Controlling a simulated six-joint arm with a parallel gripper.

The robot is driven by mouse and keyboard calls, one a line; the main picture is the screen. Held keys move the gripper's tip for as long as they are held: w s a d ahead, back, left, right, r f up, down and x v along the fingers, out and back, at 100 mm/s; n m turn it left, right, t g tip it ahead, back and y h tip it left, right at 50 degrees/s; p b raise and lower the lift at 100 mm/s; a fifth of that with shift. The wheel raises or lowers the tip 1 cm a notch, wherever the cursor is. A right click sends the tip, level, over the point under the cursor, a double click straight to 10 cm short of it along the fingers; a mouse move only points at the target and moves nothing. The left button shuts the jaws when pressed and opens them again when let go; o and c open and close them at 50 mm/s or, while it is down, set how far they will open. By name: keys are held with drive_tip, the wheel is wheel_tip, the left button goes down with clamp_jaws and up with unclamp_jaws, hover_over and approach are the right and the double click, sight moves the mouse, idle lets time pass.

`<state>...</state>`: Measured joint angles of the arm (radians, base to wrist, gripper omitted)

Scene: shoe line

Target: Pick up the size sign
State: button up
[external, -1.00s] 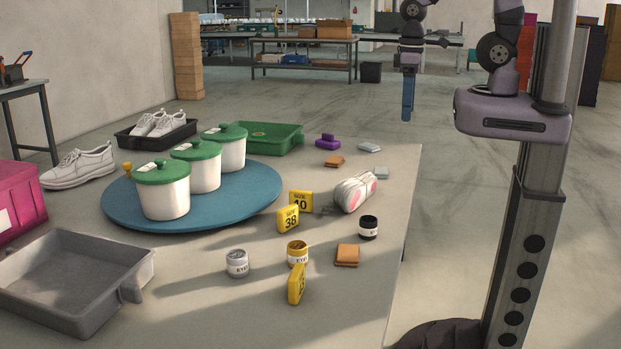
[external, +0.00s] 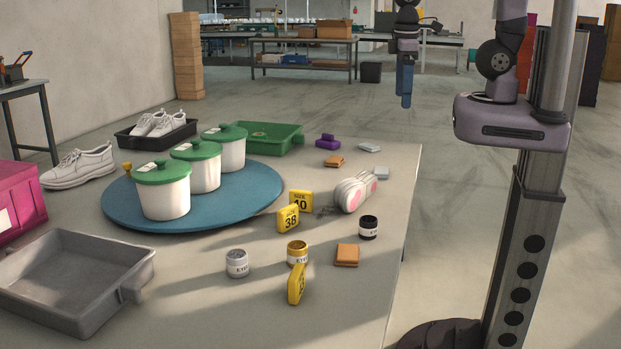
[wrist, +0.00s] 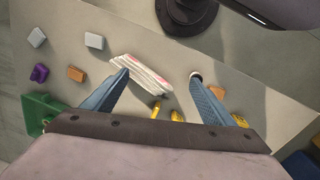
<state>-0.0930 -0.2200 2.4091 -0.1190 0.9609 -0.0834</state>
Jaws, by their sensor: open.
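Three yellow size signs are on the table. The "40" sign (external: 301,201) and the "38" sign (external: 288,218) stand close together near the turntable, the 38 slightly in front. A third sign (external: 297,284) is nearer the front edge, turned so its number is hard to read. In the wrist view two small yellow shapes (wrist: 156,108) (wrist: 177,115), probably signs, show between the fingers. My gripper (external: 404,95) is high beyond the table's far right corner in the external view. It is open and empty, its blue fingers spread in the wrist view (wrist: 161,74).
A white bundle with pink ends (external: 356,192) lies right of the signs. Eyelet jars (external: 237,263) (external: 368,227) and a brown block (external: 347,255) are near. White pots with green lids (external: 163,195) stand on the blue turntable (external: 120,213). A grey tray (external: 130,283) is front left.

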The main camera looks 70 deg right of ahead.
drive_tip(key=w+a+f+n+t+h+b, duration=0.2)
drive_tip(key=w+a+n+t+b, duration=0.2)
drive_tip(key=w+a+n+b, duration=0.45)
drive_tip(key=w+a+f+n+t+h+b, duration=0.35)
drive_tip(key=w+a+n+b, duration=0.25)
drive_tip(key=w+n, duration=0.4)
wheel_tip(320, 180, up, 6)
drive_tip(key=n+t+y+b, duration=0.8)
drive_tip(key=n+t+b, duration=0.3)
drive_tip(key=n, duration=0.5)
hover_over(301, 273)
drive_tip(key=s, duration=0.3)
drive_tip(key=shift+m+g, duration=0.25)
drive_tip(key=f, duration=3.1)
drive_tip(key=shift+w+d+f, duration=0.1)
drive_tip(key=shift+w+f, duration=0.1)
drive_tip(key=shift+w, duration=0.15)
drive_tip(key=shift+w+a+f, duration=0.1)
drive_tip(key=shift+w, duration=1.75)
drive_tip(key=shift+w+a, duration=0.1)
drive_tip(key=shift+w, duration=1.7)
